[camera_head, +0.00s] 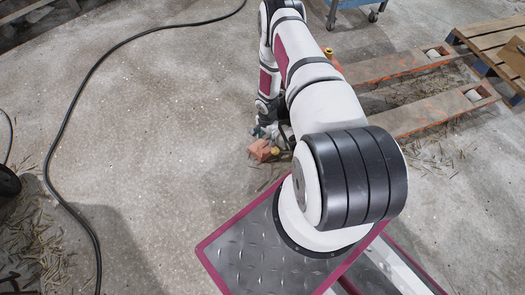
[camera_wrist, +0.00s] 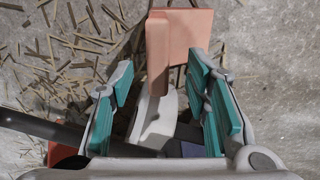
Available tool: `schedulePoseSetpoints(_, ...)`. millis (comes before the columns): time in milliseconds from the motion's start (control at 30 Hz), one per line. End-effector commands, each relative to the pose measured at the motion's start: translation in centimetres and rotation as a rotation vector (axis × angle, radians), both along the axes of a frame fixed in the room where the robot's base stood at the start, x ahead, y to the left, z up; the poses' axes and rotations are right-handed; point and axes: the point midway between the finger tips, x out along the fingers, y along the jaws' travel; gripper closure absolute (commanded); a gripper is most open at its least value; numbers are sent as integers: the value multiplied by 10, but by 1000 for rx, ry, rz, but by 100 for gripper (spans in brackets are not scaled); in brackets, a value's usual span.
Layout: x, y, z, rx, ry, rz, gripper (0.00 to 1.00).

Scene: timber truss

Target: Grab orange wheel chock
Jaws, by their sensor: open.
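The orange wheel chock (camera_head: 262,150) lies on the concrete floor beside my gripper (camera_head: 268,132) in the head view. In the wrist view the salmon-orange chock (camera_wrist: 187,38) has a broad face and a narrower upright part. My gripper (camera_wrist: 162,76) is open, with teal pads on both sides. The chock's narrower part reaches toward the gap between the fingertips, and its broad part lies beyond them. I cannot tell whether either finger touches it. A pale grey piece (camera_wrist: 155,120) shows between the fingers.
A dark bar (camera_wrist: 45,127) and a red piece (camera_wrist: 60,153) lie at lower left in the wrist view. Wood slivers litter the floor. Orange-edged forks (camera_head: 440,112) and a wooden pallet (camera_head: 492,45) stand right. A black cable (camera_head: 72,103) crosses the open floor at left.

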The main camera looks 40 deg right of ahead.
Motion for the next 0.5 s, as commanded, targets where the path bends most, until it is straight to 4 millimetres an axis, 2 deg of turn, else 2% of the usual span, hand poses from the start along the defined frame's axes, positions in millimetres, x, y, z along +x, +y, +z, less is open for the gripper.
schedulePoseSetpoints(133, -1, 1, -12, 0, 0, 1, 57)
schedulePoseSetpoints(333, -2, 2, -42, 1, 0, 1, 57)
schedulePoseSetpoints(500, -2, 1, -54, 0, -1, 0, 57)
